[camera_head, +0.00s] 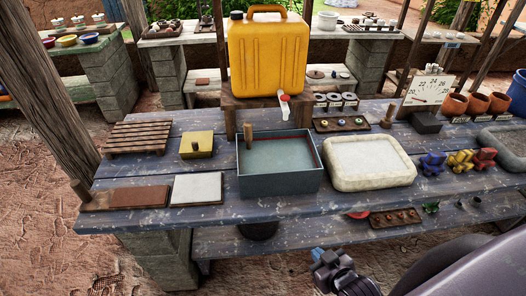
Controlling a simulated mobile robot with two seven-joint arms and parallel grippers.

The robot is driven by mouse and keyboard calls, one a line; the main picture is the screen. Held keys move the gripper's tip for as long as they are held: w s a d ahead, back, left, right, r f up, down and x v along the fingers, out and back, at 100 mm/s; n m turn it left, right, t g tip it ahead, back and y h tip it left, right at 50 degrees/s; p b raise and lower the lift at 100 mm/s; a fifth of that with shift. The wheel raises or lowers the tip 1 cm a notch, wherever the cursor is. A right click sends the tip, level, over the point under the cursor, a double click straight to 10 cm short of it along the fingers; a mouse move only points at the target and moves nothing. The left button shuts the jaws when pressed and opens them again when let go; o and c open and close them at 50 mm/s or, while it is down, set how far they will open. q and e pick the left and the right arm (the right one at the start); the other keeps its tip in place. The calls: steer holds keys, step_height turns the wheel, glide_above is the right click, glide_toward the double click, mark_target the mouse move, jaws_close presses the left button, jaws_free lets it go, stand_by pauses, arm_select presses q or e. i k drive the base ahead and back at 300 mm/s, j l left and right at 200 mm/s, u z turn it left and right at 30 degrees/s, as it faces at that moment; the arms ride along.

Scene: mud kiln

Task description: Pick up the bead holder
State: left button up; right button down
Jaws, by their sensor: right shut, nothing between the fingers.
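I cannot tell for sure which thing is the bead holder. A dark wooden board with several small round beads or knobs (340,124) lies at the back of the blue plank table. A similar brown board with several small round pieces (395,218) lies on the lower shelf. Blue, yellow and red spiky pieces (460,161) stand at the right of the tabletop. My right gripper (322,262) is shut and empty, in front of the table and below its front edge, apart from all of these. My left gripper is out of view.
A grey bin (280,180) and a pale stone tray (358,182) fill the table's middle. A yellow jerrycan (268,55) stands on a wooden stand behind. Terracotta pots (478,103) stand at the back right. A wooden post (45,90) rises at the left.

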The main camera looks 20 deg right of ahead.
mark_target(432, 163)
steer(key=z, duration=2.1)
steer(key=u, duration=1.2)
steer(key=l+u, duration=0.25)
steer(key=l, duration=0.75)
